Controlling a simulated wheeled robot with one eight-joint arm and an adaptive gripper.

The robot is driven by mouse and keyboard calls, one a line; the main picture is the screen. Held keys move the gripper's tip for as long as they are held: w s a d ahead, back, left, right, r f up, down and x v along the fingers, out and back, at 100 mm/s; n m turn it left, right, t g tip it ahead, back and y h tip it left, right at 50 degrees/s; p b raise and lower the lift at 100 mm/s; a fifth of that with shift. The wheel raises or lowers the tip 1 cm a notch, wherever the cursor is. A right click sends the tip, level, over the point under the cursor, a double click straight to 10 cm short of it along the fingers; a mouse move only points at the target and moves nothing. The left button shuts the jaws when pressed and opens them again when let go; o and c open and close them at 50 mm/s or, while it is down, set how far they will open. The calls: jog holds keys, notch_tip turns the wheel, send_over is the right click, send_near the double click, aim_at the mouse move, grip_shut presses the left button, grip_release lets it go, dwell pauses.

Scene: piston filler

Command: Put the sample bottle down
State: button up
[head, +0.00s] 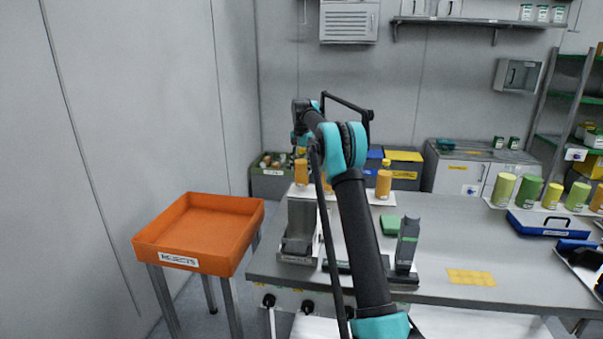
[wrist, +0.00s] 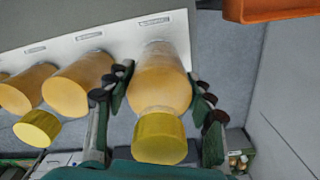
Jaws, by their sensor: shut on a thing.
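The sample bottle (wrist: 160,80), orange with a yellow cap, is between the two dark fingers of my gripper (wrist: 161,84) in the wrist view. The fingers are shut on its sides. Its base end is at the end of a white labelled strip (wrist: 95,36); I cannot tell whether it touches. In the head view an orange bottle (head: 301,173) shows below my wrist, at the left end of the row, and seems to be the same one. My fingertips are not clear there.
Other orange bottles (wrist: 77,84) stand close beside it in the row. An orange rejects tray (head: 197,205) stands left of the bench (head: 450,290). A grey device (head: 300,235) and a dark upright stand (head: 407,245) are on the bench front. Green bottles (head: 528,191) stand right.

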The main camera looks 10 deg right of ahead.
aim_at(302, 149)
jog(key=shift+f, duration=1.05)
jog(key=shift+f, duration=0.15)
jog(key=o, duration=1.7)
notch_tip(302, 149, up, 12)
jog(key=shift+r, duration=0.2)
